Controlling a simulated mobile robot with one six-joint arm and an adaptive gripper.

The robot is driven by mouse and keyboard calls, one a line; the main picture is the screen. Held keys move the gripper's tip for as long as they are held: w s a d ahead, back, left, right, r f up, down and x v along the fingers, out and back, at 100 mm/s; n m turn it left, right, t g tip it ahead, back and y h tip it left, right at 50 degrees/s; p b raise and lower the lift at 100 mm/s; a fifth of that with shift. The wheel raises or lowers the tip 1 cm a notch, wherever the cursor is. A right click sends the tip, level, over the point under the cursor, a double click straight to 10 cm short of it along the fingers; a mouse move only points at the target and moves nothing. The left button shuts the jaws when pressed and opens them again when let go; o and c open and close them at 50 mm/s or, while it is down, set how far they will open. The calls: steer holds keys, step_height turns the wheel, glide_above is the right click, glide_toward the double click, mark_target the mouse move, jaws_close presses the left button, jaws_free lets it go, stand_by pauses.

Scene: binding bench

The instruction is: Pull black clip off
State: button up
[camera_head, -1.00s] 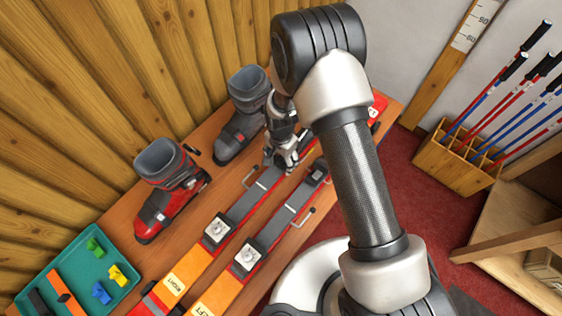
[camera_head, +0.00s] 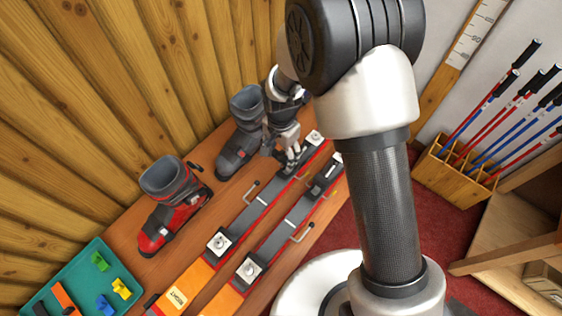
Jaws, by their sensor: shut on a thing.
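Two skis lie side by side on the wooden bench, the left ski (camera_head: 262,200) and the right ski (camera_head: 290,220). Each has a grey binding plate and a silver toe piece. My gripper (camera_head: 291,158) is over the far part of the left ski's binding, close to its heel piece (camera_head: 312,139). Its fingers are shut on a small dark thing (camera_head: 297,158), which looks like the black clip. The fingers hide most of it, and I cannot tell whether it still touches the ski.
A red-black boot (camera_head: 170,195) and a grey boot (camera_head: 240,150) stand left of the skis. A teal tray (camera_head: 98,250) holds green, yellow and blue clips and longer pieces. A pole rack (camera_head: 450,170) stands at the right.

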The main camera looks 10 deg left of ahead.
mark_target(281, 152)
step_height(281, 152, up, 5)
steer(key=shift+p, duration=0.4)
step_height(281, 152, up, 6)
steer(key=p, duration=0.4)
stand_by(0.3)
